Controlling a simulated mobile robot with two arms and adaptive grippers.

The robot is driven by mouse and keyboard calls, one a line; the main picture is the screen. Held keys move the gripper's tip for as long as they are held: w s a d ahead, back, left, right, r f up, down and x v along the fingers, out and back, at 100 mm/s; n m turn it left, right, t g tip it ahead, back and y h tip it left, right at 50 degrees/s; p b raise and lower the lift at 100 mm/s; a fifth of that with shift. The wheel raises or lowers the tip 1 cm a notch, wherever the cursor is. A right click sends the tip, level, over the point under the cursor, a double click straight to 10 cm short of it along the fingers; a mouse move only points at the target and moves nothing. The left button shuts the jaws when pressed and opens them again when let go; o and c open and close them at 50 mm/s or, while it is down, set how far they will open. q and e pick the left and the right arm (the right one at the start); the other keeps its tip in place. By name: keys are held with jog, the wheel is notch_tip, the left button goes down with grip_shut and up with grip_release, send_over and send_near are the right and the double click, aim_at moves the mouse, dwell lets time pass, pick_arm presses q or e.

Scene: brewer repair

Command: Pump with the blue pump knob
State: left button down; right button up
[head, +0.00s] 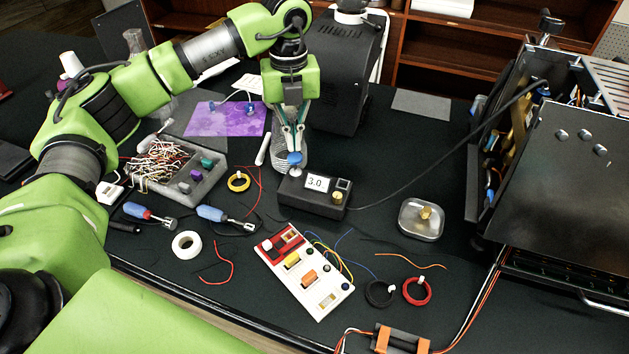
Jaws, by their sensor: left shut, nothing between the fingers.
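The blue pump knob (294,158) is a small round blue cap on a pale stem. It stands at the left end of a black box (312,196) with a display reading 3.0. My left gripper (292,150) points down from above, with its fingertips at the top of the knob. Its fingers are shut with nothing between them. Whether the tips touch the knob, I cannot tell. My right gripper is not in view.
A white circuit board (303,270) lies in front. The opened brewer (560,170) stands at the right, joined to the box by a black cable (432,152).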

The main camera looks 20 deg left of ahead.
aim_at(294, 156)
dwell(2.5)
pick_arm(q)
jog(key=shift+f, duration=0.2)
dwell(0.6)
jog(key=shift+f+b, duration=1.9)
jog(key=shift+f, duration=0.7)
jog(key=shift+r+p, duration=1.85)
jog(key=shift+r, duration=0.9)
jog(key=shift+f, duration=0.1)
